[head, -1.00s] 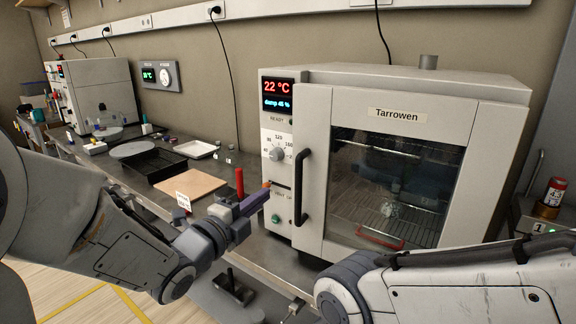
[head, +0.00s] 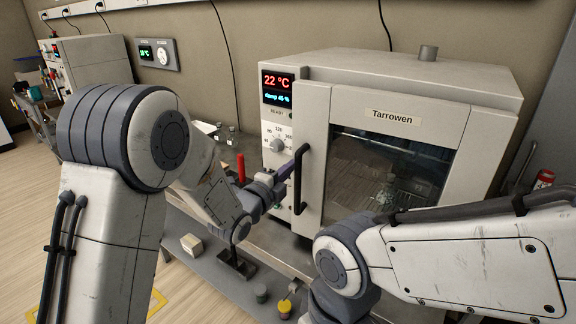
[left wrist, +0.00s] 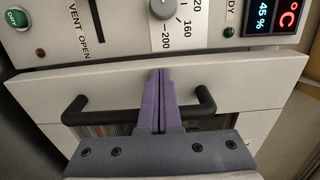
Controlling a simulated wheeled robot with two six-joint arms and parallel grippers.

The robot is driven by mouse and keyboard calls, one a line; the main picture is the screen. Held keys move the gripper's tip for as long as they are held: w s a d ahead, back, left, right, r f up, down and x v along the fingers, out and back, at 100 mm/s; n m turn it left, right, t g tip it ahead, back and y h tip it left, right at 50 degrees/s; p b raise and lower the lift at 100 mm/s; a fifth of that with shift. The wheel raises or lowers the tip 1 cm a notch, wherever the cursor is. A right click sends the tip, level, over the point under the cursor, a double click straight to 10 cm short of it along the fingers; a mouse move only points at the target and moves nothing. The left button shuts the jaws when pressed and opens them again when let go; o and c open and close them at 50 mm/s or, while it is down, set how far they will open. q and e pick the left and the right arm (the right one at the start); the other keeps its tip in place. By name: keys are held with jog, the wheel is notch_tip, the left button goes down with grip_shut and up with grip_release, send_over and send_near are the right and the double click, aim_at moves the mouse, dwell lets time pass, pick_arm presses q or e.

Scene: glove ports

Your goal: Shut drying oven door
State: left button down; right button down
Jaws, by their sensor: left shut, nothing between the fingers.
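The drying oven (head: 470,85), labelled Tarrowen, stands on the bench in the head view. Its windowed door (head: 403,257) stands a little proud of the front panel; I cannot tell how wide any gap is. The dark bar handle (head: 301,185) runs up the door's left side. It also shows in the left wrist view (left wrist: 100,118). My left gripper (head: 298,160) has its purple fingers together and empty, in front of the handle near its upper part. In the left wrist view the fingertips (left wrist: 160,75) overlap the door's edge; contact is unclear. My right gripper is out of view.
The oven's control panel (head: 277,120) with dial and display is left of the door. A red upright object (head: 241,168) stands on the bench left of the oven. A small pale box (head: 191,244) and yellow-topped item (head: 285,308) are lower down.

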pick_arm(q)
jog(key=w, duration=0.1)
jog(key=w+d+m+g+h, duration=0.1)
jog(key=w, duration=0.1)
jog(key=w+d+h+b, duration=0.1)
jog(key=shift+w+d+r+m, duration=0.2)
jog(key=shift+w+d+m, duration=0.05)
jog(key=shift+m, duration=0.05)
dwell(0.4)
jog(key=shift+d, duration=0.1)
